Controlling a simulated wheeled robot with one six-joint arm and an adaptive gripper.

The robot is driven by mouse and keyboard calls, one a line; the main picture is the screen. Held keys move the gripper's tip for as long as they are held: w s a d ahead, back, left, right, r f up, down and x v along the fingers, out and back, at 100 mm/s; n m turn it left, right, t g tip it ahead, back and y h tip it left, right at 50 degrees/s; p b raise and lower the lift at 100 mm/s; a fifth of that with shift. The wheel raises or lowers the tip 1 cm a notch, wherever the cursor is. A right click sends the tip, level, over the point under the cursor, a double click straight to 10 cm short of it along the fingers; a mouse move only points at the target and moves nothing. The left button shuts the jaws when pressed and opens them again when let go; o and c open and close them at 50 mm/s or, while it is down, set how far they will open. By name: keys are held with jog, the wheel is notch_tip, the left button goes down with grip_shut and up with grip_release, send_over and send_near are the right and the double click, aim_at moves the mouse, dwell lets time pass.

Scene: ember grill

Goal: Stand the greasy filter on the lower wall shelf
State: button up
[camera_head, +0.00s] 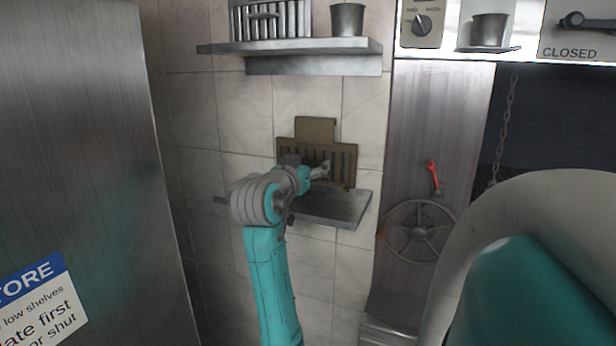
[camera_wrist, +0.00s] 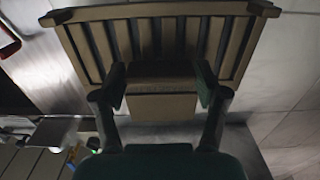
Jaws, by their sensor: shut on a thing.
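The greasy filter (camera_head: 345,155) is a brown slatted panel with a plain tab at its top edge. It is upright over the lower wall shelf (camera_head: 345,208), close to the tiled wall. I cannot tell whether its bottom edge touches the shelf. My gripper (camera_head: 322,170) reaches it from the front and is shut on it. In the wrist view the filter (camera_wrist: 160,8) fills the top of the picture, and my gripper's two fingers (camera_wrist: 162,92) are on either side of its middle part. The grip itself is partly hidden.
To the right are a handwheel (camera_head: 420,230) and a red lever (camera_head: 433,172) by a steel panel. A large steel door (camera_head: 80,130) stands at left.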

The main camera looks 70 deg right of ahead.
jog(key=shift+f, duration=1.3)
jog(key=o, duration=1.6)
jog(key=shift+f, duration=0.15)
jog(key=shift+c, duration=0.2)
jog(key=w+a, duration=0.1)
jog(key=a, duration=1.1)
jog(key=shift+w, duration=0.15)
